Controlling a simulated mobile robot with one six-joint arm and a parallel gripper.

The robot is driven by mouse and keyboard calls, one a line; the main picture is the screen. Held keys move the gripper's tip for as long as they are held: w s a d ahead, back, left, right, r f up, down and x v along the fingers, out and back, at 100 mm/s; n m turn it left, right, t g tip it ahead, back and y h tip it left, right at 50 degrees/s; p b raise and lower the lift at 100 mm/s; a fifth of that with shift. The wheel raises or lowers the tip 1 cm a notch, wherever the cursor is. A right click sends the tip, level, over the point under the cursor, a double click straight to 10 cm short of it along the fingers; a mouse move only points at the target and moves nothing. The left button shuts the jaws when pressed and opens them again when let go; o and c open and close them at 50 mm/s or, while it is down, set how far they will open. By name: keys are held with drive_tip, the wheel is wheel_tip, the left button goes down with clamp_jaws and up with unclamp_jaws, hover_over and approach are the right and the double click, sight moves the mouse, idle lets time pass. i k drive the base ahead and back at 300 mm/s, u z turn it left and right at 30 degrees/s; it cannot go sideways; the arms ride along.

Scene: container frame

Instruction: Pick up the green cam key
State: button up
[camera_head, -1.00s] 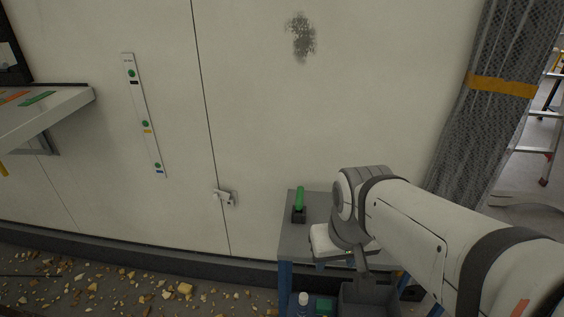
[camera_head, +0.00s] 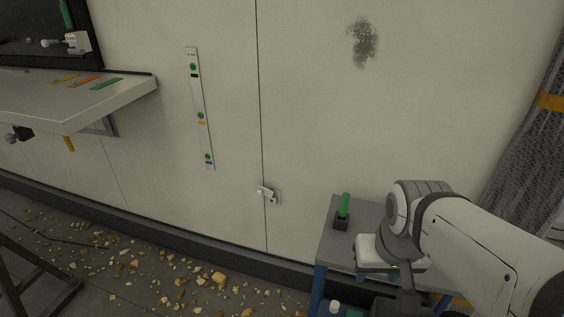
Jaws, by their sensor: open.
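A green upright handle-like piece (camera_head: 344,205) stands in a small black holder on the grey top of a small table (camera_head: 340,245). A flat green piece (camera_head: 106,83) lies on the white shelf at the left. Another green piece (camera_head: 66,12) shows at the top left above a white fitting. I cannot tell for sure which is the cam key. The end of my arm is at the right, over the small table and right of the upright green piece, apart from it. My gripper (camera_head: 407,290) points down, open, mostly hidden; I see nothing held.
The white shelf (camera_head: 130,92) juts from the wall, with orange and yellow flat pieces beside the green one. A white latch (camera_head: 268,194) sits on the wall seam. A marked strip (camera_head: 201,120) hangs on the wall. Yellowish rubble (camera_head: 218,278) litters the floor.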

sight(343, 210)
drive_tip(key=z, duration=1.1)
drive_tip(key=k, duration=0.95)
drive_tip(key=u, duration=1.1)
drive_tip(key=i, duration=1)
